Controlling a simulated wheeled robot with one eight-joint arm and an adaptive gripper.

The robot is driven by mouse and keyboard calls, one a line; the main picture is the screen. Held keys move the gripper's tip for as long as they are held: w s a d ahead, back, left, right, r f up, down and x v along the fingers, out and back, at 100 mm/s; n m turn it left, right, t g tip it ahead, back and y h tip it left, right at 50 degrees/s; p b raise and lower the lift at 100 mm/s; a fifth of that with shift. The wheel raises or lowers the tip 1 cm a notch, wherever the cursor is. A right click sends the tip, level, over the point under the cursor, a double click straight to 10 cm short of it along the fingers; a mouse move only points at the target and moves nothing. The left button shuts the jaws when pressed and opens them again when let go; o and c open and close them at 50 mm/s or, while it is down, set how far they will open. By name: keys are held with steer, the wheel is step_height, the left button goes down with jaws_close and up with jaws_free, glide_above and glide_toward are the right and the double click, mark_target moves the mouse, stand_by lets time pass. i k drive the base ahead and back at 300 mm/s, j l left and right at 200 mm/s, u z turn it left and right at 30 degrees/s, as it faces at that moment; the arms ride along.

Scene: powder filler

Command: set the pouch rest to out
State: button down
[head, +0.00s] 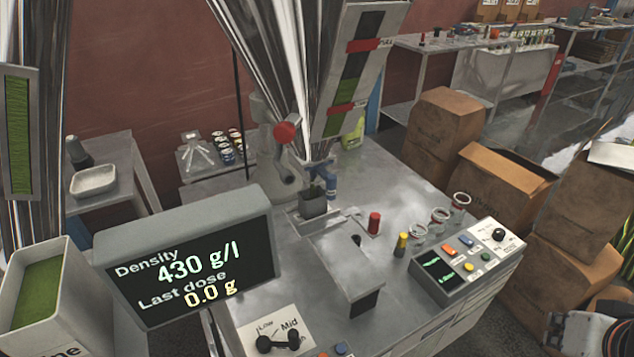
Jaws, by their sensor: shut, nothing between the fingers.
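The powder filler's grey metal top carries a raised grey plate (338,262) below and in front of the funnel spout, with a small dark knob (356,241) on it. This plate looks like the pouch rest, but no label on it is readable. A dark block (313,203) sits behind it, under the spout. I cannot tell from this view whether the rest is in or out. Part of what looks like my arm shows at the bottom right corner, well apart from the plate. My gripper's fingers do not show.
A display (188,262) reading density 430 g/l and last dose 0.0 g stands at front left. A selector (277,341) sits below it. A red-topped cylinder (374,223), a yellow one (401,244) and a button box (467,262) are to the right. Cardboard boxes (443,131) stand beyond.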

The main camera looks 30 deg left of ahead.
mark_target(334, 217)
steer(key=u, duration=1.25)
